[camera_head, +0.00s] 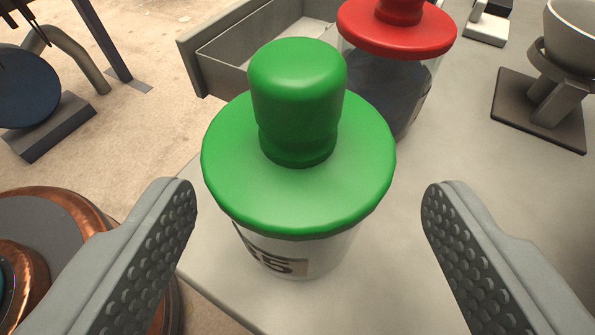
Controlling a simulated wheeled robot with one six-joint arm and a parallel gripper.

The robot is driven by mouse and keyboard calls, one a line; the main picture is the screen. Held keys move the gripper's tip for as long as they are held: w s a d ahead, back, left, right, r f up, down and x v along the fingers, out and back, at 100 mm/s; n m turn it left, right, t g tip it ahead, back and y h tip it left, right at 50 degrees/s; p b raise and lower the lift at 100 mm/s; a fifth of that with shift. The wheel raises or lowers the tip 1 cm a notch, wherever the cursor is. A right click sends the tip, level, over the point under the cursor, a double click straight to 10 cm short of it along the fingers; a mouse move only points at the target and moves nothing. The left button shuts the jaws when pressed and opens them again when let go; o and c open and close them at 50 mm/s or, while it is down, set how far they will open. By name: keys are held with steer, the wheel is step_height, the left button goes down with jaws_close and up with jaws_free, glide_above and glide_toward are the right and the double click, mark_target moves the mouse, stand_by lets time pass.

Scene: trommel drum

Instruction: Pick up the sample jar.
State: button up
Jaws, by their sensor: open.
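A jar with a green knobbed lid (298,170) stands upright on a light grey table (400,255). Its pale body (340,252) shows below the lid, with a partly visible label (275,262) ending in "5". My gripper (308,205) is open, with one textured finger on each side of the green-lidded jar and clear gaps between. A second jar with a red lid (397,28) and dark contents stands behind it to the right. Which one is the sample jar is not marked.
A white bowl on a dark stand (540,108) is at the right. A copper-coloured round object (75,215) is at the lower left. The table's front right is clear.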

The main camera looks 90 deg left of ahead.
steer(key=x, duration=0.4)
steer(key=shift+s+f, duration=0.15)
steer(key=shift+s, duration=0.05)
steer(key=c, duration=1.1)
steer(key=shift+o, duration=0.2)
